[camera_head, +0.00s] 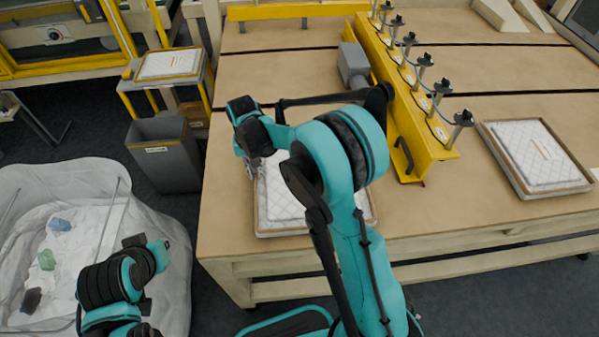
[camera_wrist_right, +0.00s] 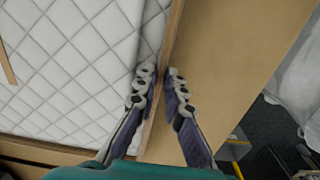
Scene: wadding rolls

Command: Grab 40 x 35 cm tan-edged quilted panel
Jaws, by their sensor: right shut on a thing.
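The tan-edged white quilted panel (camera_head: 284,203) lies on the near left part of the tan table, partly hidden behind my right arm. It fills the left of the right wrist view (camera_wrist_right: 75,65), its tan edge running up the middle. My right gripper (camera_head: 252,168) is at the panel's left edge in the head view. In the right wrist view its two fingers (camera_wrist_right: 160,85) straddle the tan edge and are shut on it. My left arm shows at the lower left of the head view, but its gripper is not visible.
Another quilted panel (camera_head: 535,155) lies at the table's right. A yellow rail with several spindles (camera_head: 415,110) stands between. A small cart (camera_head: 168,66) holds a third panel. A grey bin (camera_head: 163,155) and a white lined bag (camera_head: 75,215) stand left of the table.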

